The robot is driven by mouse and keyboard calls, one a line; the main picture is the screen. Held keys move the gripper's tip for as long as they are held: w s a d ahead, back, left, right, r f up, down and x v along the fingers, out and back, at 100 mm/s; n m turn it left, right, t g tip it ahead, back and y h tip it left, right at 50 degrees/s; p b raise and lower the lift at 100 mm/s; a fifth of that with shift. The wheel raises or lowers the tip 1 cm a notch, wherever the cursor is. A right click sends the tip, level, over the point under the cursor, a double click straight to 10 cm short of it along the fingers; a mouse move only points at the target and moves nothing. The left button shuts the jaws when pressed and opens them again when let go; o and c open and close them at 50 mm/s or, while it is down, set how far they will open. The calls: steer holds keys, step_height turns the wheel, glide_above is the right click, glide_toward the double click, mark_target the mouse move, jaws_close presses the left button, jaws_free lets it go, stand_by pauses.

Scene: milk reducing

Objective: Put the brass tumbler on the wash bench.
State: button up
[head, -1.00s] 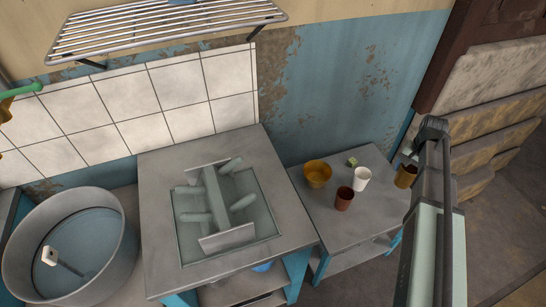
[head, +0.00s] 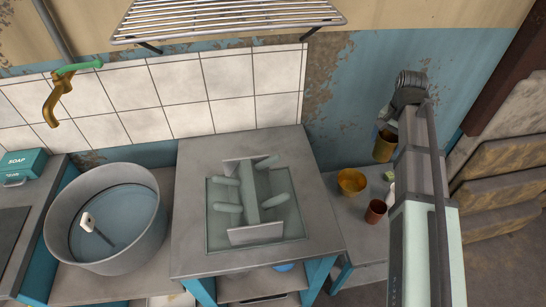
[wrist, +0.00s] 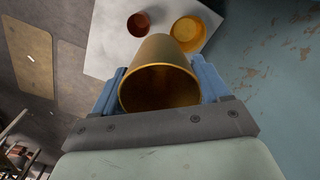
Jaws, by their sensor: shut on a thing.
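The brass tumbler (head: 384,146) is held in my gripper (wrist: 160,88), up near the blue wall and above the small side table. In the wrist view the tumbler (wrist: 168,55) sits between the two blue fingers with its open mouth facing the camera. My forearm hides part of the side table in the head view. A grey bench (head: 75,283) at the left carries a round metal tub of water. A higher grey counter (head: 190,240) with a sunken basin stands in the middle. I cannot tell by looking which one is the wash bench.
The side table (head: 345,225) holds a yellow bowl (head: 351,182), a red-brown cup (head: 375,211), a small green block (head: 389,176) and a partly hidden white cup (head: 391,194). A wire rack (head: 230,20) hangs above. The tub (head: 62,240) and a soap box (head: 24,165) stand left.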

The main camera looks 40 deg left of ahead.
steer(key=s+a+r+m, duration=0.1)
steer(key=s+a, duration=0.3)
steer(key=a, duration=0.5)
steer(key=s+a+r, duration=0.1)
steer(key=s+a, duration=0.2)
steer(key=a, duration=0.6)
steer(key=s+a+r+m, duration=0.1)
steer(key=s+a, duration=0.3)
steer(key=a, duration=0.5)
steer(key=s+a+r+m, duration=0.1)
steer(key=s+a+r, duration=0.2)
steer(key=s+a, duration=1.8)
step_height(320, 180, down, 10)
steer(key=shift+s+r, duration=0.1)
steer(key=o, duration=1.1)
